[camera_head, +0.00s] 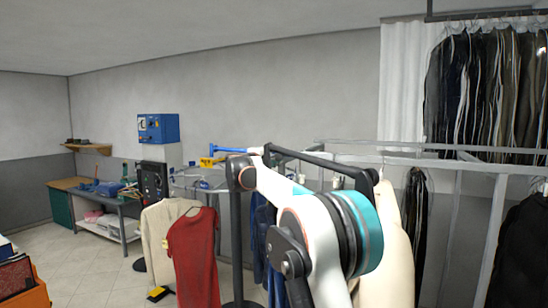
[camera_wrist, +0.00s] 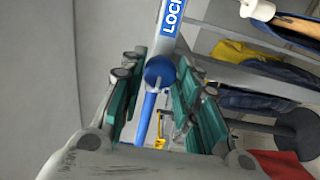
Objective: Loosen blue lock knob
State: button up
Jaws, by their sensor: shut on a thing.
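In the wrist view, a round blue lock knob (camera_wrist: 158,71) sits between the two teal-padded fingers of my gripper (camera_wrist: 160,75). My gripper is shut on the knob, with one finger on either side of it. A grey bar above the knob carries a blue label (camera_wrist: 172,16) with white letters, partly cut off, reading "LOC". A blue rod (camera_wrist: 147,115) runs down from the knob. In the head view, my arm reaches across the middle, and I cannot make out the knob or the fingers clearly there.
Metal clothes rails (camera_head: 440,166) stand at the right, close to my arm. A red garment (camera_head: 193,262) and a cream garment (camera_head: 162,235) hang in front. A workbench (camera_head: 120,200) and a blue box (camera_head: 158,128) are farther back.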

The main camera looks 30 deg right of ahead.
jog(key=o, duration=1.1)
jog(key=shift+a, duration=0.1)
jog(key=v, duration=1.2)
jog(key=s+a+f+m+g+y+b, duration=0.1)
jog(key=s+a+f+m+y+b, duration=0.15)
jog(key=s+f+b, duration=0.8)
jog(key=s+a+f+m+g+y+b, duration=0.15)
jog(key=s+f+y+b, duration=0.35)
jog(key=s+f, duration=1.05)
jog(key=s+a+f+m+y+b, duration=0.1)
jog(key=s+a+f+y+b, duration=0.1)
jog(key=s+a+f+b, duration=0.2)
jog(key=s+a+f+m+g+y+b, duration=0.1)
jog(key=s+a+f+b, duration=0.3)
jog(key=s+f, duration=0.7)
jog(key=s+a+f+m+y+b, duration=0.1)
jog(key=s+a+f+y+b, duration=0.2)
jog(key=s+f+b, duration=0.5)
jog(key=shift+a+f+m+y, duration=0.1)
jog(key=shift+a+f, duration=0.2)
jog(key=shift+f, duration=1.85)
jog(key=shift+a+f+m+y, duration=0.15)
jog(key=shift+a+f, duration=0.15)
jog(key=shift+f, duration=1.9)
jog(key=shift+a+f+m+y, duration=0.1)
jog(key=shift+a+f, duration=0.2)
jog(key=shift+f, duration=1.85)
